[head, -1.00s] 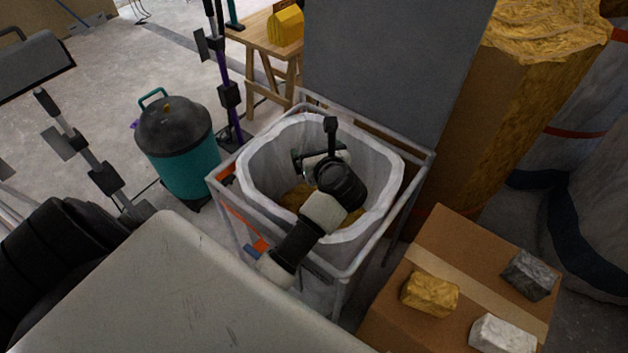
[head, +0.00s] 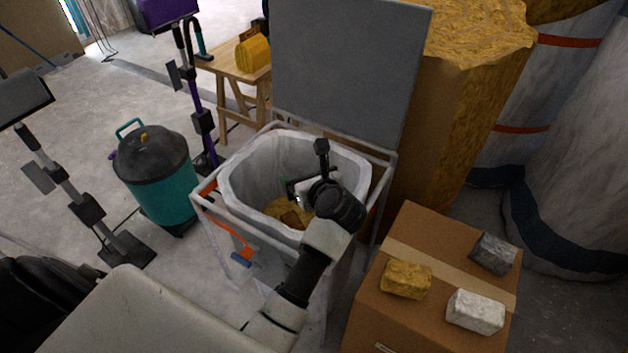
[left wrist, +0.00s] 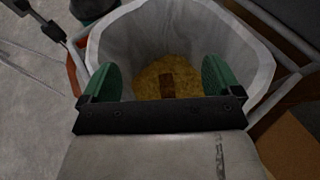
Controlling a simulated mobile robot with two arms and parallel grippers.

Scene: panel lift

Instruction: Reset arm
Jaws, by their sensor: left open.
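My left arm reaches up from the bottom of the head view. Its left gripper (head: 303,188) is over the opening of a framed bin with a white liner (head: 245,180). In the left wrist view its two green fingers (left wrist: 160,78) stand wide apart with nothing between them, above the bin. Yellow-brown material with a small brown block (left wrist: 167,86) lies at the bottom of the liner (left wrist: 130,35), below the fingers. A large grey panel (head: 350,70) stands upright at the bin's back edge. My right gripper is not in view.
A cardboard box (head: 370,310) with a yellow chunk (head: 405,279), a white chunk (head: 475,311) and a grey chunk (head: 493,253) on top stands right of the bin. A teal canister (head: 165,200) stands to the left. A wooden stool (head: 232,72) is behind.

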